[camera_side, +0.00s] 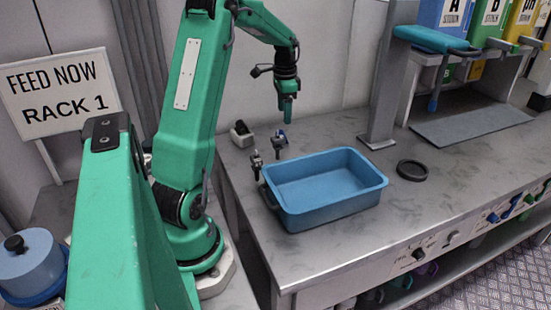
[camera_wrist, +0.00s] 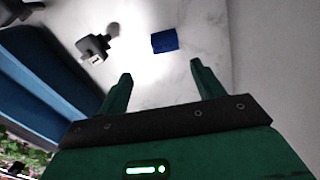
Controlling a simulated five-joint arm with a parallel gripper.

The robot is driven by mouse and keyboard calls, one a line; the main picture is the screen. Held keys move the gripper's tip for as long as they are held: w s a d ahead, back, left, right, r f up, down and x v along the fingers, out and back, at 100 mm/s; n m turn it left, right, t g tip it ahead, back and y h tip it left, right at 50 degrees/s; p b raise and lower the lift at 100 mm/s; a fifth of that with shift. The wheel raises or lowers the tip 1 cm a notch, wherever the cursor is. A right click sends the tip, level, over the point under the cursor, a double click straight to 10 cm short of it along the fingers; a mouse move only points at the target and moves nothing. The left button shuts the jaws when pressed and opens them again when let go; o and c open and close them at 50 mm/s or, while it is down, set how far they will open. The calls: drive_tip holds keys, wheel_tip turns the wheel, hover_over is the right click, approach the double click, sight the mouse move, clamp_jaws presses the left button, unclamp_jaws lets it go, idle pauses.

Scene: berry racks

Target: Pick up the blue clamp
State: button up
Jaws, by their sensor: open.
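My gripper (camera_side: 287,112) hangs above the bench with its fingers pointing down, behind the blue tray. In the wrist view my gripper (camera_wrist: 161,70) has its two green fingers wide apart with nothing between them. A small blue piece (camera_wrist: 164,41) lies on the pale surface just beyond the gap between the fingertips. It may be the blue clamp, but its shape is too plain to be sure. In the side view a small dark item with a bluish part (camera_side: 280,139) is below my gripper, apart from it.
A blue tray (camera_side: 330,211) stands in front of the small items. A dark clamp-like item (camera_side: 256,160) is at the tray's back left corner. Another dark item (camera_side: 241,135) lies farther back. A grey post (camera_side: 383,100) and black ring (camera_side: 412,170) are to the right.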

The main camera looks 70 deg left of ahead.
sight(283, 133)
drive_tip(key=shift+s+a+f, duration=0.2)
drive_tip(key=shift+a+f, duration=0.25)
drive_tip(key=shift+a, duration=0.2)
drive_tip(key=shift+f, duration=1.3)
drive_tip(key=shift+f, duration=0.1)
drive_tip(key=shift+w+f, duration=0.2)
drive_tip(key=shift+f, duration=2.35)
drive_tip(key=c, duration=1)
